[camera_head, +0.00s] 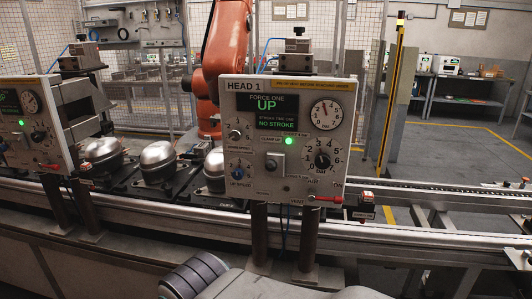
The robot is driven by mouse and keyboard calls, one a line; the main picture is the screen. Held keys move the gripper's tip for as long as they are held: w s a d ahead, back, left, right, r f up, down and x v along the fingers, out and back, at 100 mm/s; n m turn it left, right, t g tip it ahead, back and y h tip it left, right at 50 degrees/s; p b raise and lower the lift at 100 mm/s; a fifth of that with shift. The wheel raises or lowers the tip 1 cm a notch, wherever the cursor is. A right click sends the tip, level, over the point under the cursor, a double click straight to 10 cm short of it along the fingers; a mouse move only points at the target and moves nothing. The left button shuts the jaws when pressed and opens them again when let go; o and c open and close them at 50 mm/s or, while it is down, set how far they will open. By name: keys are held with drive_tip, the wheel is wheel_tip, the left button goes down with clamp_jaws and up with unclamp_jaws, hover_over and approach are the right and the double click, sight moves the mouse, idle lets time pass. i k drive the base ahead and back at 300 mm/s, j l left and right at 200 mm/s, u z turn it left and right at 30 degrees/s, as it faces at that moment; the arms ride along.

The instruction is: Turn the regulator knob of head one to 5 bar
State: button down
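The HEAD 1 panel (290,190) stands upright in the middle of the head camera view, facing me. Its regulator knob (322,159) is a black round knob at the lower right of the panel, ringed by a printed number scale. Which number it points at is too small to tell. A round pressure gauge (326,114) with a white face sits above the knob; I cannot read its value. The display (268,112) reads "FORCE ONE UP" and "NO STROKE", and a green lamp is lit below it. My gripper is not in view; grey parts of my arm show at the bottom.
A second panel (30,125) stands at the left. Silver compressors (158,160) sit on the conveyor behind the front rail (420,228). A red lever (325,198) lies below the knob. An orange robot arm (222,50) stands behind. Open floor shows at the right.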

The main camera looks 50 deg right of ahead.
sight(321, 161)
drive_tip(key=z, duration=1.75)
